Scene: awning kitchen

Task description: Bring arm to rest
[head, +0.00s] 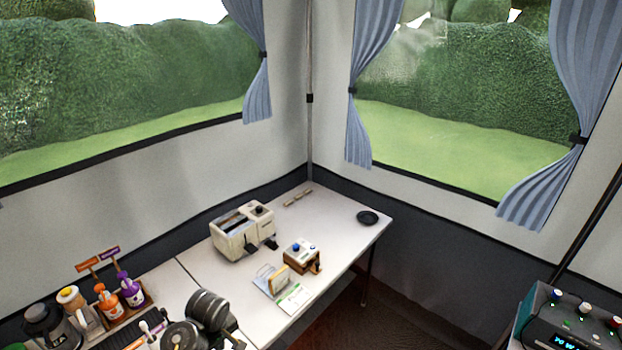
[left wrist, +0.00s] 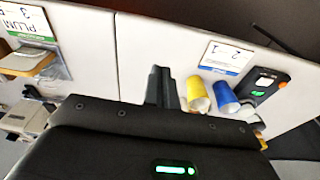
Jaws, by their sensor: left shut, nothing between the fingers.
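My left gripper (left wrist: 161,88) shows in the left wrist view, its dark fingers together with nothing held between them. It is over a white table top (left wrist: 140,50), and I cannot tell its height above it. A yellow cup (left wrist: 198,95) and a blue cup (left wrist: 226,98) are just to the right of the fingers in that view, apart from them. The left gripper cannot be made out in the head view. My right gripper is in neither view.
A cream toaster (head: 240,238), a small box with blue knobs (head: 301,257) and a black dish (head: 367,217) stand on the table (head: 340,230). Orange and purple bottles (head: 120,293) stand at lower left. A dark controller (left wrist: 262,87) lies beside the cups. The table's far end has free room.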

